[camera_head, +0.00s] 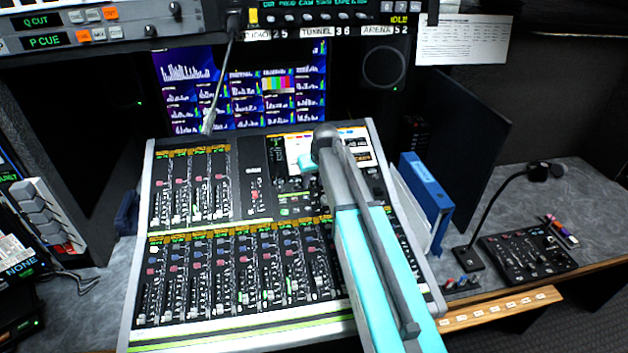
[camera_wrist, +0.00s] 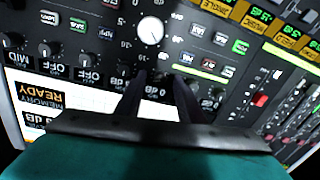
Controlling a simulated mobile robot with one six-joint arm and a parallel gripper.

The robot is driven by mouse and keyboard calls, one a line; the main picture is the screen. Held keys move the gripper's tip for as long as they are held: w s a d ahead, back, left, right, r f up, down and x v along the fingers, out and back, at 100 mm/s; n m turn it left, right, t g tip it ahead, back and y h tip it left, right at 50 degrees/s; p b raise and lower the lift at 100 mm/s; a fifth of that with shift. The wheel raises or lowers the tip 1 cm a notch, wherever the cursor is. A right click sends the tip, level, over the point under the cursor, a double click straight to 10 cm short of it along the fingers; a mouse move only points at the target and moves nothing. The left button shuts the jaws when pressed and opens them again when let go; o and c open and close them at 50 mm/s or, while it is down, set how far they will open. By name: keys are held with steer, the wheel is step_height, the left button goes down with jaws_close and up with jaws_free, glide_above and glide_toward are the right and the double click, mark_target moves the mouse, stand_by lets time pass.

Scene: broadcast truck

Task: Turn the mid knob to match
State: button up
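A small dark knob (camera_wrist: 13,39) with the label MID (camera_wrist: 17,60) sits at the far left of the wrist view, on the mixing console panel. The lettering appears upside down there. My gripper (camera_wrist: 160,80) is over the same panel, to the right of the MID knob and clear of it. Its two dark fingers are apart, with a "0 dB" label showing between them. I cannot tell whether the fingertips touch the panel. In the head view, my arm covers part of the console (camera_head: 140,235), and the fingers and the MID knob cannot be made out.
In the wrist view, two knobs marked OFF (camera_wrist: 43,48) (camera_wrist: 87,48) and a large white dial (camera_wrist: 150,30) lie near the gripper. In the head view, a blue binder (camera_head: 427,185) stands right of the console, and a gooseneck microphone (camera_head: 500,190) is further right.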

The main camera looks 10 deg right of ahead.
steer(key=shift+f, duration=0.2)
steer(key=shift+c, duration=0.3)
jaws_close()
steer(key=shift+m+b, duration=0.4)
steer(key=shift+m, duration=0.2)
steer(key=m+b, duration=0.2)
steer(key=m, duration=0.2)
steer(key=shift+f, duration=0.1)
steer(key=m+b, duration=0.2)
steer(key=m, duration=0.4)
steer(key=shift+m+t, duration=0.3)
steer(key=shift+t, duration=0.1)
